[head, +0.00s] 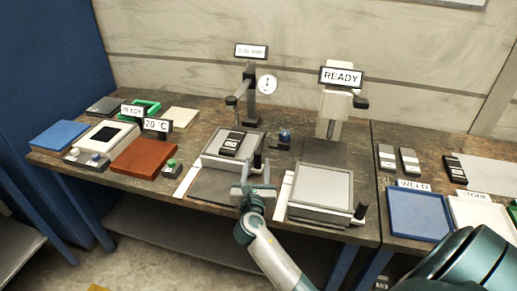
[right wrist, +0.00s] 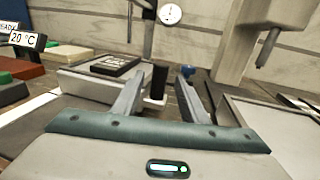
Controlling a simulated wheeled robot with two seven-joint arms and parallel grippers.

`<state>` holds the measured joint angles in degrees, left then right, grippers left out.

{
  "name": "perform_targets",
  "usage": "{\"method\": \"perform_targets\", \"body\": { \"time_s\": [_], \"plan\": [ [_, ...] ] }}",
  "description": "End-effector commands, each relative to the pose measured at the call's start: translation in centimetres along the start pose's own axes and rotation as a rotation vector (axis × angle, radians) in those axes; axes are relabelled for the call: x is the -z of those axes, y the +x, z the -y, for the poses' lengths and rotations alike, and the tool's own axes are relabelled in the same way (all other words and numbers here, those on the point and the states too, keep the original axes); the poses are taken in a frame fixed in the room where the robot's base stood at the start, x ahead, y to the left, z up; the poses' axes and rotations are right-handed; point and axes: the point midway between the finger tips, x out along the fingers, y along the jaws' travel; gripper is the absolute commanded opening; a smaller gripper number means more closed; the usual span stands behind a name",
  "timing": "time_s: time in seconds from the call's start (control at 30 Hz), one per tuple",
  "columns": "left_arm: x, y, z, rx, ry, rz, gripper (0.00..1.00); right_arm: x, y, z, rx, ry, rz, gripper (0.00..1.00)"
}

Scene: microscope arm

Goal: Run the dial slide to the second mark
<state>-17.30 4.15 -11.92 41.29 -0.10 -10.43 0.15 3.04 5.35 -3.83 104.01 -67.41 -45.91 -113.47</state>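The dial slide (head: 218,147) is a light grey stage with a dark sample block (head: 231,143) on it, below the dial gauge (head: 267,84). Its upright black handle (head: 258,160) stands at the slide's right side. A white strip (head: 187,180) lies along the left side of the track; its marks are too small to read. My right gripper (head: 254,189) is open in front of the handle. In the right wrist view, the handle (right wrist: 158,83) appears between the spread fingers, farther away, with no visible contact. My left gripper is out of view.
A sign above the gauge (head: 251,51) appears to read 0.00 mm. A second station with a READY sign (head: 341,77) and grey stage (head: 321,187) stands close right, with its own black handle (head: 360,211). A brown block (head: 144,156) lies left.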

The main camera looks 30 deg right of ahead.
Motion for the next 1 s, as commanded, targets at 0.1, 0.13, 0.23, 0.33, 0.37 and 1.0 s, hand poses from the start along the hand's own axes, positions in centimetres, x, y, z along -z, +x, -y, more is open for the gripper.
{"method": "perform_targets", "body": {
  "time_s": [0.1, 0.13, 0.23, 0.33, 0.37, 1.0],
  "plan": [
    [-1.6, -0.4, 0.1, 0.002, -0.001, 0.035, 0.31, -0.2, 2.3, 0.0, 0.001, -0.002, 0.001, 0.4],
    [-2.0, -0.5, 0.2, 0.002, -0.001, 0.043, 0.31, -0.2, 2.8, 0.0, 0.001, -0.002, 0.001, 0.4],
    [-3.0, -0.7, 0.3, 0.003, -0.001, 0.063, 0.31, -0.2, 4.6, 0.0, 0.002, -0.002, 0.001, 0.4],
    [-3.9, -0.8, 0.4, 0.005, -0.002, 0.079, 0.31, -0.1, 6.0, 0.0, 0.001, -0.002, 0.001, 0.4],
    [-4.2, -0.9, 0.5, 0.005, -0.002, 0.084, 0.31, -0.1, 6.4, 0.0, 0.0, -0.001, 0.001, 0.4],
    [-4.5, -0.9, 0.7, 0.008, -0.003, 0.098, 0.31, 0.0, 8.5, 0.0, 0.0, 0.0, 0.0, 0.28]
  ]
}}
